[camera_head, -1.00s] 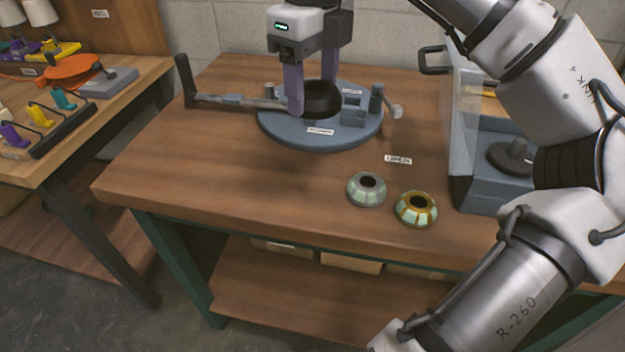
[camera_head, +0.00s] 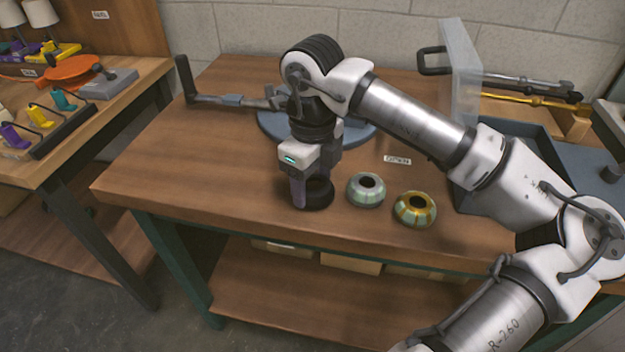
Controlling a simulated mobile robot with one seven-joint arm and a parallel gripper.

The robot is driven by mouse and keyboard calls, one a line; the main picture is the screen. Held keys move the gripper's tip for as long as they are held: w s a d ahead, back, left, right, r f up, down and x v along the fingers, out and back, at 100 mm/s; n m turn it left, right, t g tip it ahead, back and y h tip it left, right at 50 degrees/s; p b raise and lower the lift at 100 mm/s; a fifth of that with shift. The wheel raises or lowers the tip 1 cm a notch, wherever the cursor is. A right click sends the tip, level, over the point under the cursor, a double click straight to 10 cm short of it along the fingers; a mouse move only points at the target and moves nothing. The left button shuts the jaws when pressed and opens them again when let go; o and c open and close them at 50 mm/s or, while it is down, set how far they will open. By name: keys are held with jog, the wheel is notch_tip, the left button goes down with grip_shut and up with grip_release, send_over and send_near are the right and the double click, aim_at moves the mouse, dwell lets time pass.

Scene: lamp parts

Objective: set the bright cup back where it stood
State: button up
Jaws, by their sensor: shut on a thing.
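My gripper (camera_head: 313,188) is shut on a dark, black cup (camera_head: 320,197) with a round opening. It holds the cup at or just above the wooden tabletop, near the front edge; I cannot tell whether the cup touches the wood. The finger on the left hides part of it. To its right stand a silver cup with pale green panels (camera_head: 365,190) and a gold cup with pale panels (camera_head: 415,209), both apart from my gripper. The held cup looks dark, not bright.
The round blue-grey fixture (camera_head: 362,133) is behind my gripper, partly hidden by my arm. A blue-grey bin (camera_head: 480,200) with a clear upright panel (camera_head: 461,75) stands at the right. The tabletop (camera_head: 200,170) left of the cups is clear.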

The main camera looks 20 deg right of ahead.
jog(key=shift+f, duration=0.3)
jog(key=shift+f, duration=0.1)
jog(key=shift+f, duration=0.15)
jog(key=o, duration=1.1)
jog(key=shift+c, duration=0.2)
jog(key=shift+r, duration=0.4)
notch_tip(320, 180, up, 12)
jog(key=shift+f, duration=0.15)
